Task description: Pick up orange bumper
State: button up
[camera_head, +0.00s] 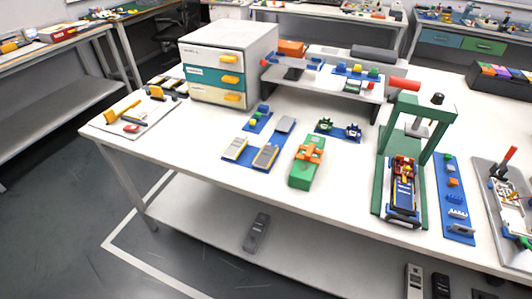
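An orange cross-shaped piece (310,149), which may be the orange bumper, sits on top of a green block (302,175) near the middle of the white table (340,220). An orange box-shaped block (291,48) rests on the raised shelf at the back. I cannot tell for sure which orange part is the bumper. My gripper and arm are not in view.
A drawer cabinet (228,65) stands at the back left. Left of the green block is a blue mat (238,163) with small parts; a green press frame (384,178) stands to its right. A blue strip (452,180) lies further right. Bare table lies in front.

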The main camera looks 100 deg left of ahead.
aim_at(311, 149)
jog(key=u, duration=3.1)
jog(key=i+j+z, duration=0.1)
jog(key=z, duration=0.3)
jog(key=i+j+z, duration=0.2)
jog(key=z, duration=0.15)
jog(key=i+j+z, duration=0.2)
jog(key=z, duration=0.2)
jog(key=j, duration=0.35)
jog(key=k+j, duration=0.1)
jog(key=j, duration=0.3)
